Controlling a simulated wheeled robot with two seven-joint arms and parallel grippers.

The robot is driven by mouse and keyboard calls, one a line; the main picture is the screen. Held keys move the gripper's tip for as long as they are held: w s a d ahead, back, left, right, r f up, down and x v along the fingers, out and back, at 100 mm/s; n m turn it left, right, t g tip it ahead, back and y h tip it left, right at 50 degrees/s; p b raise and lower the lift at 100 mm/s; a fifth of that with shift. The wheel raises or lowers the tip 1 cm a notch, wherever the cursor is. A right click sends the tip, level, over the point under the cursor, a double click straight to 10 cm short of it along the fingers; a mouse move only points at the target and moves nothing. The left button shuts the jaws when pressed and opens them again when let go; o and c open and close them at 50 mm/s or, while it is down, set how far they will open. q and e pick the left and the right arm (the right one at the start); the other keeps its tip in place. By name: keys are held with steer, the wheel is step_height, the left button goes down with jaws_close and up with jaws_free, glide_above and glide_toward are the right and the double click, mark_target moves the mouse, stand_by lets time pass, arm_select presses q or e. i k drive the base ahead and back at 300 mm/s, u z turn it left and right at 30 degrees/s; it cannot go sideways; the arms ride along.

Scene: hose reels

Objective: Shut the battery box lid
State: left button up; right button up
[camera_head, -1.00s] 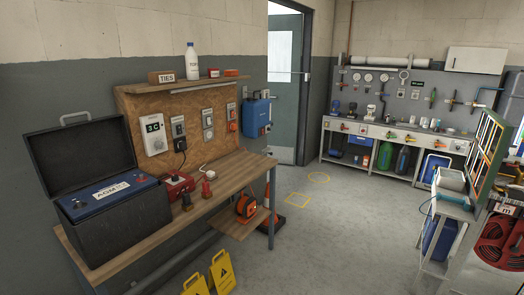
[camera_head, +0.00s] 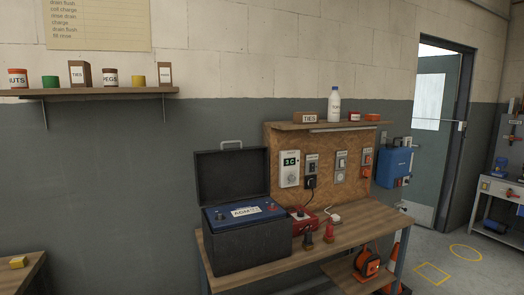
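The black battery box (camera_head: 247,243) stands on the left end of the wooden workbench (camera_head: 345,236). Its lid (camera_head: 233,173) is open, standing upright at the back with a grey handle on its top edge. A blue battery (camera_head: 245,212) with a white label sits inside the box. Neither of my grippers shows in the head view.
A red device (camera_head: 302,220) and two small dark and red posts stand right of the box. A shelf (camera_head: 90,92) with several tins hangs at left.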

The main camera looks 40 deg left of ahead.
mark_target(228, 175)
steer(key=z, duration=0.6)
steer(key=k, duration=1.1)
steer(key=u, duration=1.6)
steer(key=i, duration=0.55)
steer(key=u, duration=0.05)
